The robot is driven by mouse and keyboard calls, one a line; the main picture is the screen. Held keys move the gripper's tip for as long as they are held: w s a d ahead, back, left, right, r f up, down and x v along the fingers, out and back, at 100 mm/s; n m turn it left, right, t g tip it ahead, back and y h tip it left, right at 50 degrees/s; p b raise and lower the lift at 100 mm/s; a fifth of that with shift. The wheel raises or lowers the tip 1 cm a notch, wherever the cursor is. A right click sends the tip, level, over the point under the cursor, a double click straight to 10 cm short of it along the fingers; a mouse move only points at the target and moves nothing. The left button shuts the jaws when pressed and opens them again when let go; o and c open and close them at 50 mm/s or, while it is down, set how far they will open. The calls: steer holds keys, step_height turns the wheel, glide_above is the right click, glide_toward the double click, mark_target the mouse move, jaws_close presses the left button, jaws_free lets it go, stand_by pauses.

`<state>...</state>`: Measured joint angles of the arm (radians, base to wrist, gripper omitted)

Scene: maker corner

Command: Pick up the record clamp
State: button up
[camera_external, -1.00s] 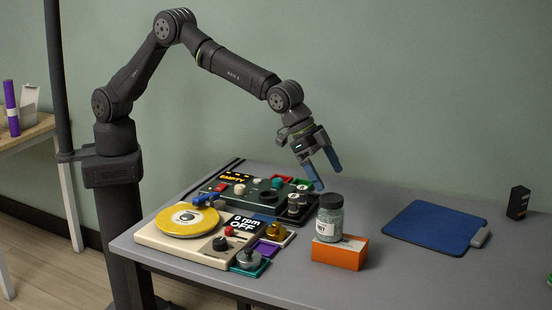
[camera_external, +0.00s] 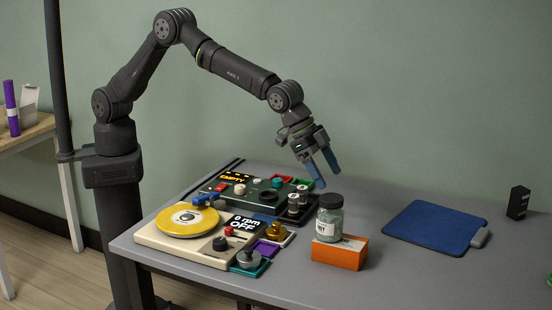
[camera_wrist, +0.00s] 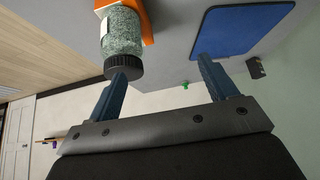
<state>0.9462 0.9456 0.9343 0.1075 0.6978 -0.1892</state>
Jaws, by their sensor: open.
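I cannot tell for certain which piece is the record clamp. My gripper (camera_external: 328,179) is open and empty, above the back of the table, behind the jar. In the wrist view its blue fingers (camera_wrist: 163,68) are apart with nothing between them; neither knob shows there.
A jar of green granules (camera_external: 330,224) stands on an orange box (camera_external: 339,254); in the wrist view the jar (camera_wrist: 121,33) appears near one finger. A dark green machine (camera_external: 240,193) sits behind the turntable. A blue mat (camera_external: 435,226) and small black box (camera_external: 518,202) lie right.

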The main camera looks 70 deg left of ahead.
steer(key=m+g, duration=0.3)
steer(key=m, duration=0.1)
glide_above(276, 224)
steer(key=s+a, duration=0.2)
steer(key=a, duration=0.4)
steer(key=shift+y, duration=0.3)
steer(key=x, duration=1.7)
steer(key=shift+s+a+f, duration=0.1)
steer(key=shift+f, duration=0.15)
steer(key=c, duration=1.2)
steer(key=shift+r, duration=0.15)
